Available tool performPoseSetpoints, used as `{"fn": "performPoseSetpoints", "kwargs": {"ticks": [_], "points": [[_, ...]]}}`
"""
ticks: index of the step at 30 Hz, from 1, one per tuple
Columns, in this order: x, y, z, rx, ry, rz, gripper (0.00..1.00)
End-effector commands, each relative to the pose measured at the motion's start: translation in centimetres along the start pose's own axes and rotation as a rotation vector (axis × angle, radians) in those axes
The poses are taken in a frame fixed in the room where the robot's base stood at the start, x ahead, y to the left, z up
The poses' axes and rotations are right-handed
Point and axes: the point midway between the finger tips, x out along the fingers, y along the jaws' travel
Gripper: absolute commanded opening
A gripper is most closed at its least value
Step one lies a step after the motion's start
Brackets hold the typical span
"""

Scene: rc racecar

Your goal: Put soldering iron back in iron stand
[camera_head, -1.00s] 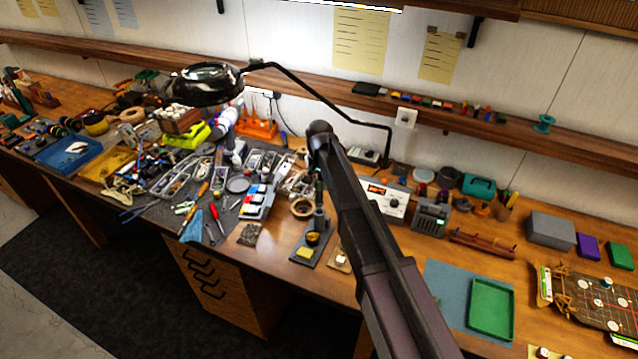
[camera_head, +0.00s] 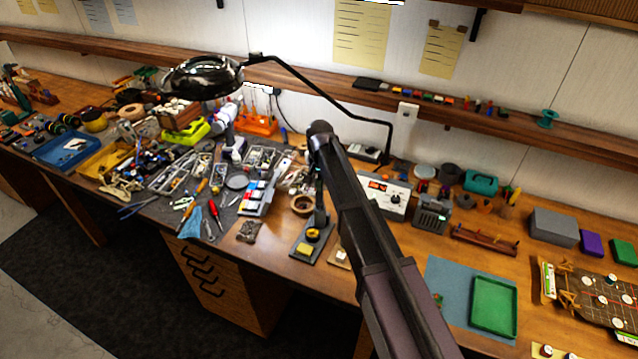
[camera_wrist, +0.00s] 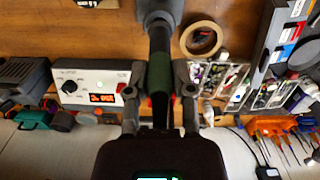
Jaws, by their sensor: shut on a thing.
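The soldering iron (camera_wrist: 160,80), with a dark green grip section and black body, is between the two fingers of my gripper (camera_wrist: 158,85) in the wrist view. My gripper is shut on it. In the head view my arm mostly hides the gripper. The iron stand (camera_head: 312,238) is a dark base with a yellow sponge (camera_head: 304,249) at the bench's front edge, just below my gripper in the picture. The iron's far end points toward a grey base at the top of the wrist view. I cannot tell whether it touches or enters the holder.
A white soldering station (camera_head: 386,194) stands right of my arm, with a tape roll (camera_head: 302,204) left of it. A magnifier lamp (camera_head: 203,78) overhangs the crowded left bench. A blue mat (camera_head: 452,278) with a green tray (camera_head: 493,304) lies to the right.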

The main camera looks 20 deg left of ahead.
Motion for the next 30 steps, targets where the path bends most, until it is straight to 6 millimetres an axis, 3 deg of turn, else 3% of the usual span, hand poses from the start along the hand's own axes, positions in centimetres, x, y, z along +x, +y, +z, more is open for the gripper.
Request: {"fn": "performPoseSetpoints", "kwargs": {"ticks": [30], "points": [[1.4,0.0,0.0,0.0,0.0,0.0,0.0]]}}
